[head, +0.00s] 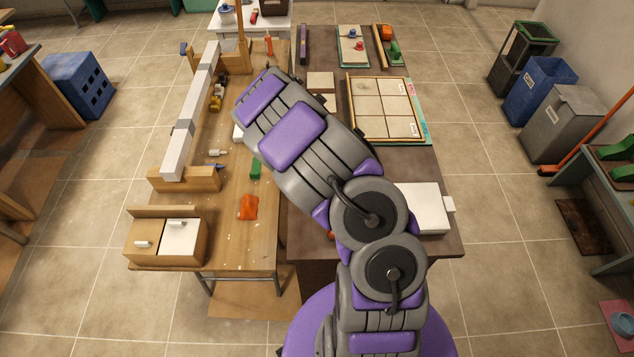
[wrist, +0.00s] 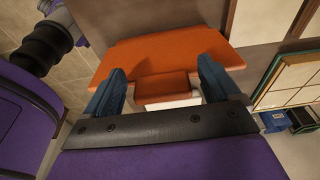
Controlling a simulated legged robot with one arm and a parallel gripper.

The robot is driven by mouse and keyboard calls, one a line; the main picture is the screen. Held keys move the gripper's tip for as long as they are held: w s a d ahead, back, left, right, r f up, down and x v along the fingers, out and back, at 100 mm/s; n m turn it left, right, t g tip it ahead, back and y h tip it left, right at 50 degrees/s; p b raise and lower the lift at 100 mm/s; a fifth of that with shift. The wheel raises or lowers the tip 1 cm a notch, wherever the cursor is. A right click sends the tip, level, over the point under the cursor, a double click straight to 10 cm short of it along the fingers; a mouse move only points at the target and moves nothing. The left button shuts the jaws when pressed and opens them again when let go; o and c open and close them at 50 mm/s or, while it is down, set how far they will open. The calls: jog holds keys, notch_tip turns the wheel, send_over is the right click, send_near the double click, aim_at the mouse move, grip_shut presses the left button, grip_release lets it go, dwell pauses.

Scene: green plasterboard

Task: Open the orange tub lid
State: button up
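In the wrist view, an orange lid (wrist: 165,52) lies ahead of my gripper (wrist: 162,68), with a smaller orange tab (wrist: 165,88) on its near side. The blue fingers stand wide apart, one on each side of the tab, with narrow gaps visible, so the gripper looks open. A white surface (wrist: 172,103) shows just below the tab. I cannot tell whether the fingertips touch the lid. In the head view my arm hides the gripper and most of the tub; only a small orange bit (head: 331,235) shows at the arm's left edge.
A white box (head: 428,207) with a side tab stands right of my arm on the dark table. A framed tile panel (head: 383,107) lies farther back. An orange lump (head: 248,207) and a green block (head: 255,171) lie on the wooden bench, near a two-lidded wooden box (head: 138,240).

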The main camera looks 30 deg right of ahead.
jog(key=shift+o, duration=0.2)
jog(key=shift+d, duration=0.1)
jog(key=w+a+r+b, duration=0.1)
jog(key=w+a+r, duration=0.1)
jog(key=r, duration=1.5)
jog(key=shift+a, duration=0.5)
jog(key=s+a+f+n+b, duration=0.1)
jog(key=s+a+n+b, duration=0.3)
jog(key=s+n, duration=0.4)
jog(key=s+a+f+n+y+b, duration=0.1)
jog(key=s+a+n+b, duration=0.4)
jog(key=s, duration=0.8)
jog(key=s+a+f+n+b, duration=0.1)
jog(key=s+a+n+b, duration=0.3)
jog(key=s+n, duration=0.6)
jog(key=shift+s+a+f+n+g+y, duration=0.35)
jog(key=shift+a+n, duration=0.25)
jog(key=shift+a, duration=0.2)
